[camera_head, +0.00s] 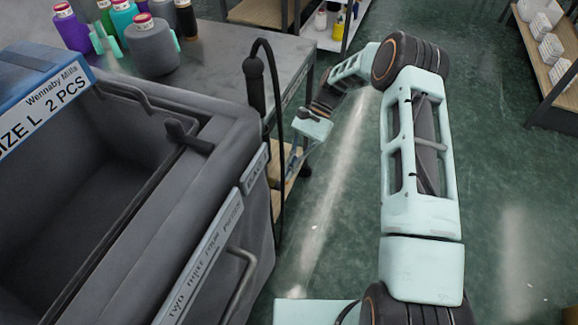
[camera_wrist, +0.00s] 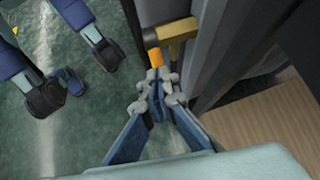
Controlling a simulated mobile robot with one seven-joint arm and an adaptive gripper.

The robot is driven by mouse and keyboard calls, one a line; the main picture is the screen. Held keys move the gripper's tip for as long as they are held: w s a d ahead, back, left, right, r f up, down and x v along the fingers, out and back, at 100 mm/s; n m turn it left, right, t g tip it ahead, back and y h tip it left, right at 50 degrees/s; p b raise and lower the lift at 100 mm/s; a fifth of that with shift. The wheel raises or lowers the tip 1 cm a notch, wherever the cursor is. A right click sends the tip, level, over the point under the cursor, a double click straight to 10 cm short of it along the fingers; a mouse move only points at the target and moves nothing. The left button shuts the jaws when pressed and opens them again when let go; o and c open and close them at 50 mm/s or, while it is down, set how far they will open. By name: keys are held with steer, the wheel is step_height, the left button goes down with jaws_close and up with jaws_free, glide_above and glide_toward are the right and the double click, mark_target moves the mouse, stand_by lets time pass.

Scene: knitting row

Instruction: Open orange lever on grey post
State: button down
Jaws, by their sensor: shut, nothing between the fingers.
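In the wrist view, a small orange piece (camera_wrist: 155,57), which appears to be the orange lever, shows just beyond my fingertips. It meets a brass-coloured bar (camera_wrist: 175,32) beside a dark grey upright surface (camera_wrist: 205,55). I cannot tell which part is the grey post. My gripper (camera_wrist: 161,88) is shut and empty, with its tips close to the orange piece; I cannot tell whether they touch. In the head view my gripper (camera_head: 292,165) points down beside the table edge, and the lever is not visible there.
A large grey bin (camera_head: 215,180) stands close left of my gripper in the head view. A dark handle with a cable (camera_head: 255,85) rises behind it. A table (camera_head: 215,60) holds several yarn cones. Open green floor (camera_head: 335,220) lies to the right. A wooden board (camera_wrist: 270,120) lies right in the wrist view.

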mark_target(286, 184)
steer(key=shift+s+f+g+y+b, duration=0.1)
steer(key=shift+f+g+y+b, duration=0.2)
steer(key=shift+f+g+b, duration=0.3)
steer(key=shift+s+a+f+b, duration=0.2)
steer(key=shift+s+f+b, duration=0.2)
steer(key=shift+f, duration=0.4)
steer(key=shift+s+a+f, duration=0.15)
steer(key=shift+s+f, duration=0.25)
steer(key=shift+f, duration=0.05)
steer(key=shift+s+f+b, duration=0.1)
steer(key=shift+s+b, duration=0.05)
steer(key=shift+b, duration=0.15)
